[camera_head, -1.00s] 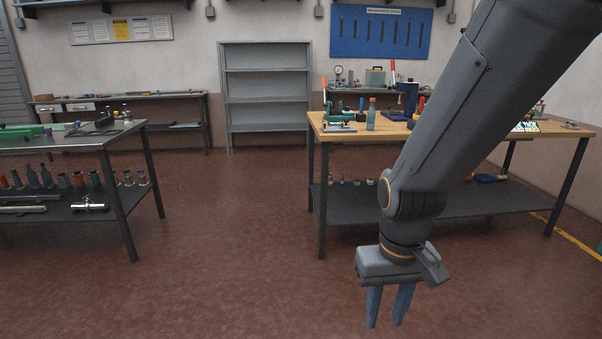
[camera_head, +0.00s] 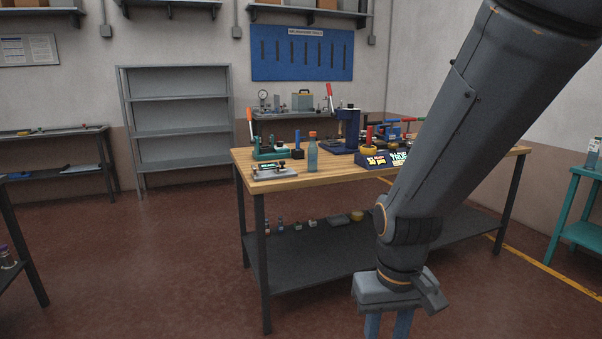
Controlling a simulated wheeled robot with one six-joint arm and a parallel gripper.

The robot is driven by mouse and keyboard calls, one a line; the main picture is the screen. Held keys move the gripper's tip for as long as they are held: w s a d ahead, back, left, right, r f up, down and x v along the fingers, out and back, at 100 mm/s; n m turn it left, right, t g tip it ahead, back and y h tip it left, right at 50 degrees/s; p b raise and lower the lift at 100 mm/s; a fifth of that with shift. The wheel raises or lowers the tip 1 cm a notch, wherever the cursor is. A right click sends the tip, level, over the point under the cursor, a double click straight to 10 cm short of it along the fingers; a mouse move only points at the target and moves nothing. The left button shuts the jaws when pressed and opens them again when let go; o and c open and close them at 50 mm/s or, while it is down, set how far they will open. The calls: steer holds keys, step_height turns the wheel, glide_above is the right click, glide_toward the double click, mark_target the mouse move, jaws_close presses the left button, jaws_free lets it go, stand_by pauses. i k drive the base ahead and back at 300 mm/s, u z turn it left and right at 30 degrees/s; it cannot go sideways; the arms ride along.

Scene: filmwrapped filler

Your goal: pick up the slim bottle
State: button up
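A slim teal bottle (camera_head: 312,156) with an orange-red cap stands upright near the front edge of the wooden workbench (camera_head: 225,188). My gripper (camera_head: 388,328) hangs low in front of the bench, to the right of the bottle and well below it in the picture. Its two fingers are apart with nothing seen between them; their tips are cut off by the bottom edge. My arm hides the right part of the bench.
The bench has a dark lower shelf (camera_head: 300,255). Open floor (camera_head: 150,260) lies to the left.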

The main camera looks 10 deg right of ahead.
mark_target(312, 162)
steer(key=z, duration=0.05)
steer(key=i, duration=1.5)
steer(key=z, duration=0.2)
